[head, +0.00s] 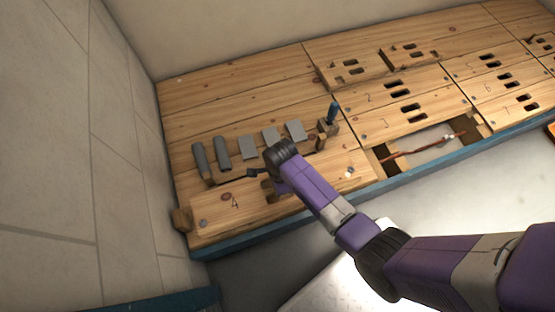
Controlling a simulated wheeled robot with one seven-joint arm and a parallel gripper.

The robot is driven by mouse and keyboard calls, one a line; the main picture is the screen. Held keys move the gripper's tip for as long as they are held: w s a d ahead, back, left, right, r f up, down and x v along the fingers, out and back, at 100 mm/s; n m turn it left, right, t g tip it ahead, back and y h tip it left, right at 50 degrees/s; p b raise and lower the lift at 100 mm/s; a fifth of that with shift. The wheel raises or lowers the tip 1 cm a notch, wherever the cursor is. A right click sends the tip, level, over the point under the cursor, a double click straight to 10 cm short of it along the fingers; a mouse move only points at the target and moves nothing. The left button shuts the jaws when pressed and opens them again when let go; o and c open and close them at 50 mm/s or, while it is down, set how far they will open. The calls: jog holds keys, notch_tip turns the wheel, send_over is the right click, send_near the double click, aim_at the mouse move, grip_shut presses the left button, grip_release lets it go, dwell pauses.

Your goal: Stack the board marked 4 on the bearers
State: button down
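The board marked 4 (235,203) is a long pale wood plank along the front left of the wooden deck. A wooden block end (182,220) juts out by its left end. Another small block (320,142) shows behind its right part. These may be bearers, but I cannot tell how the board rests on them. My gripper (268,183) is at the middle of the board, above or against its slot area. The black wrist hides most of the fingers, so I cannot see whether they are shut or grip the board.
Slotted numbered boards (400,110) fill the right. A front opening (425,142) shows a copper pipe. The back left deck is clear; a wall stands left.

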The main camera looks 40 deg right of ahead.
jog(key=shift+f, duration=0.15)
dwell(0.4)
jog(key=c, duration=1.2)
grip_release()
jog(key=shift+f, duration=0.1)
jog(key=shift+d+r+p, duration=0.15)
jog(key=shift+r+p, duration=1.65)
jog(key=shift+r, duration=2.15)
